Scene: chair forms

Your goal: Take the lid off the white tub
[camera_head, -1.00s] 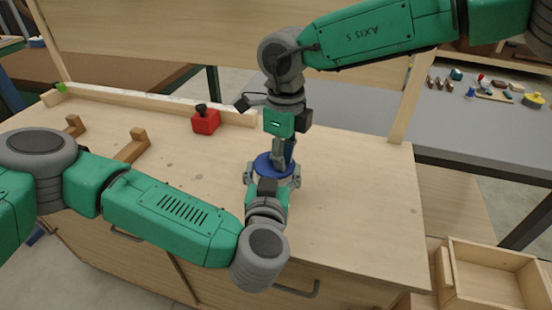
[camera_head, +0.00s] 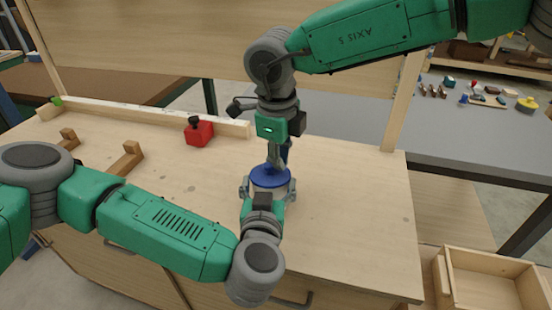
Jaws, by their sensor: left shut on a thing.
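The white tub (camera_head: 269,191) stands on the wooden workbench, mostly hidden by my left gripper. Its round blue lid (camera_head: 270,178) lies on top and looks level. My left gripper (camera_head: 268,188) comes from the front, with one finger on each side of the tub, shut on it. My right gripper (camera_head: 278,158) points down from above, its fingers at the far part of the lid. A dark blue piece shows by its fingers. I cannot tell whether it touches or grips the lid.
A red block with a black knob (camera_head: 199,131) stands at the back of the workbench (camera_head: 350,200). Wooden brackets (camera_head: 126,159) are at left. A wooden rail runs along the back edge. An open wooden box (camera_head: 490,278) is at lower right. The bench right of the tub is clear.

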